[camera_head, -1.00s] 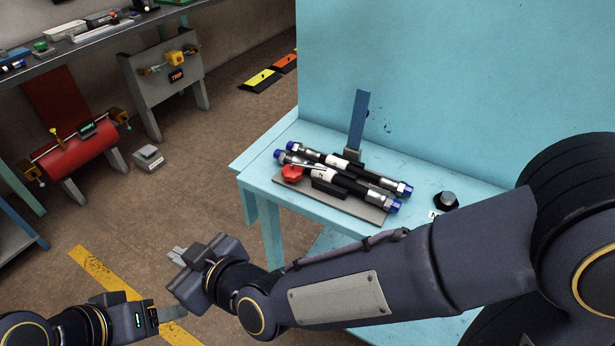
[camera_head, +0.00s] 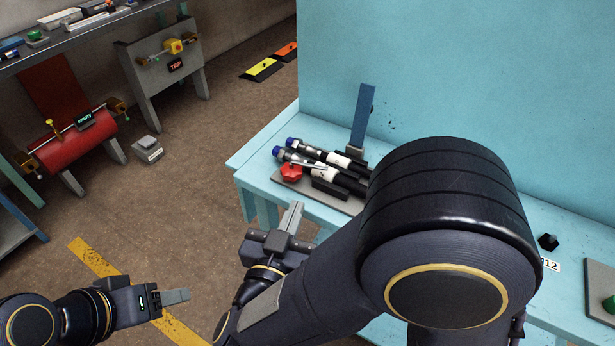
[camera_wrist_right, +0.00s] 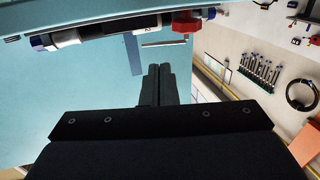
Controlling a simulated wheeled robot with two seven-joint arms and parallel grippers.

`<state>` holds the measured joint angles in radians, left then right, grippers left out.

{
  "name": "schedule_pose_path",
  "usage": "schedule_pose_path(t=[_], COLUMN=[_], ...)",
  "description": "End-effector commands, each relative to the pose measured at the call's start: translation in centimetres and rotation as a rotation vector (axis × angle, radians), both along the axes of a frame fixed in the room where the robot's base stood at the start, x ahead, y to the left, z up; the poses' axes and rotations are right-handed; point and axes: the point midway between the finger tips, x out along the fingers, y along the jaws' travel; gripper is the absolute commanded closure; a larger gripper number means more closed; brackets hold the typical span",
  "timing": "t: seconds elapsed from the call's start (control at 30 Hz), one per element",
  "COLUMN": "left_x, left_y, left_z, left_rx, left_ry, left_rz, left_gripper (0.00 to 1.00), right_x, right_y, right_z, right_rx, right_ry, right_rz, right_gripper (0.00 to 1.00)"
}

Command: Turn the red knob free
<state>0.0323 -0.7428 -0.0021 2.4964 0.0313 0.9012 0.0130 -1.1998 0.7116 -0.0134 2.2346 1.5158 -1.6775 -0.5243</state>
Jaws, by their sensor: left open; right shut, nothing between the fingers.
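The red knob (camera_head: 291,172) sits at the left end of a grey plate on the light blue bench, beside two black hoses (camera_head: 322,170) with white bands and blue end caps. The knob also shows at the top of the right wrist view (camera_wrist_right: 186,22). My right gripper (camera_head: 294,212) is shut and empty, in front of the bench and below the knob, apart from it. Its closed fingers show in the right wrist view (camera_wrist_right: 160,72). My left gripper (camera_head: 182,296) is open and empty at the lower left, over the floor, away from the bench.
My right arm hides the right part of the hoses and plate. A blue upright bar (camera_head: 361,118) stands behind the hoses. A black part (camera_head: 548,242) lies on the bench at right. A red tank (camera_head: 75,140) and grey stand (camera_head: 165,72) stand at far left.

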Motion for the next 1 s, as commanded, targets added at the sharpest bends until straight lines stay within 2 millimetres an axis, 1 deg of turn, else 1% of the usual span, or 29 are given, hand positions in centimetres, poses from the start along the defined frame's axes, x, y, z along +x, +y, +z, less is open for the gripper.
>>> schedule_pose_path(t=[0.03,0.2,0.3,0.4,0.6,1.0], left_x=[0.0,0.0,0.0,0.0,0.0,0.0], left_y=[0.0,0.0,0.0,0.0,0.0,0.0], left_z=[0.0,0.0,0.0,0.1,0.1,0.1], left_rx=[0.000,0.000,0.000,0.000,0.000,0.000], left_ry=[0.000,0.000,0.000,0.000,0.000,0.000], left_rz=[0.000,0.000,0.000,0.000,0.000,0.000], left_gripper=[0.43,0.43,0.43,0.43,0.43,0.43], right_x=[1.1,4.4,6.0,7.1,8.1,8.2], right_y=[-0.6,-1.8,-2.4,-2.8,-3.1,-3.1], right_z=[0.0,0.0,0.0,0.0,0.0,0.0], right_rx=[0.001,-0.001,0.000,0.000,0.000,0.000], right_ry=[0.001,0.000,0.000,0.000,0.000,0.000], right_rz=[-0.008,-0.005,-0.004,-0.001,0.001,0.005], right_gripper=[1.00,1.00,1.00,1.00,1.00,1.00])
